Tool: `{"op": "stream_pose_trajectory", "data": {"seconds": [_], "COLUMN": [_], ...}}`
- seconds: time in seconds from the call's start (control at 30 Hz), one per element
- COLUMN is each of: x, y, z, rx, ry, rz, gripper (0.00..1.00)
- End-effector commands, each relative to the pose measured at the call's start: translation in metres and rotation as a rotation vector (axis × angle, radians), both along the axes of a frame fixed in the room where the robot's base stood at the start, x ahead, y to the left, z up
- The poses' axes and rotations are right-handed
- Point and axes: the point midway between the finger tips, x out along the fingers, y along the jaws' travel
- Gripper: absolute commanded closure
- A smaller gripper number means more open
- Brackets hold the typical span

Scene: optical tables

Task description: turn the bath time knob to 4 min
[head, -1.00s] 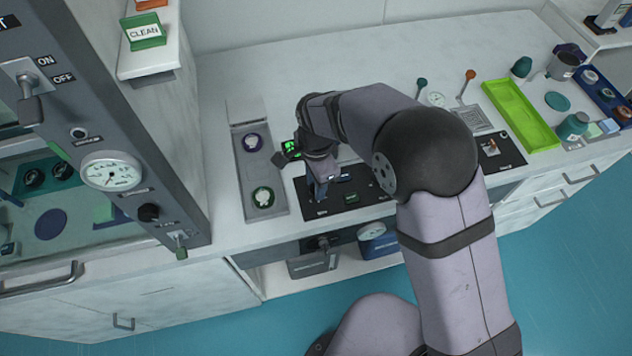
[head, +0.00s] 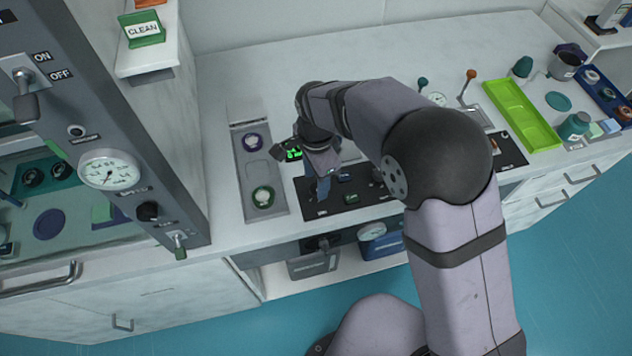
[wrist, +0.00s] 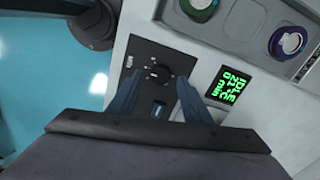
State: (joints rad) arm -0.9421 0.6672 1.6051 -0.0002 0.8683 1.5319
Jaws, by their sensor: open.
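The bath time knob (wrist: 158,73) is a small round black dial with pale marks around it. It sits on a black control panel (wrist: 135,60); the panel also shows on the bench in the head view (head: 345,205). My gripper (wrist: 160,82) is open and empty, its two blue fingers on either side of the knob in the wrist view. I cannot tell whether they touch it or how high they are above it. In the head view my gripper (head: 320,190) is over the panel's left part, and the knob is hidden.
A grey tray (head: 244,180) with a purple-ringed and a green-ringed round part lies left of the panel. More controls and a bright green tray (head: 520,115) are to the right. A tall instrument rack (head: 130,130) stands at the left. The rear bench is mostly clear.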

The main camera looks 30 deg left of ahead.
Motion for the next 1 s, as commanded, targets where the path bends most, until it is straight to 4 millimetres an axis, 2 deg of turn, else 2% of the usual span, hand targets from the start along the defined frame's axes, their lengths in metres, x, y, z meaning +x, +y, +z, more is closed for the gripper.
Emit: {"op": "stream_pose_trajectory", "data": {"seconds": [0.2, 0.4, 1.0], "x": [0.001, 0.000, 0.000], "y": [0.001, 0.000, 0.000], "z": [0.030, 0.048, 0.052], "rx": [0.004, 0.002, 0.001], "ry": [-0.003, -0.001, -0.001], "rz": [0.000, 0.000, 0.016], "gripper": [0.55, 0.55, 0.55]}}
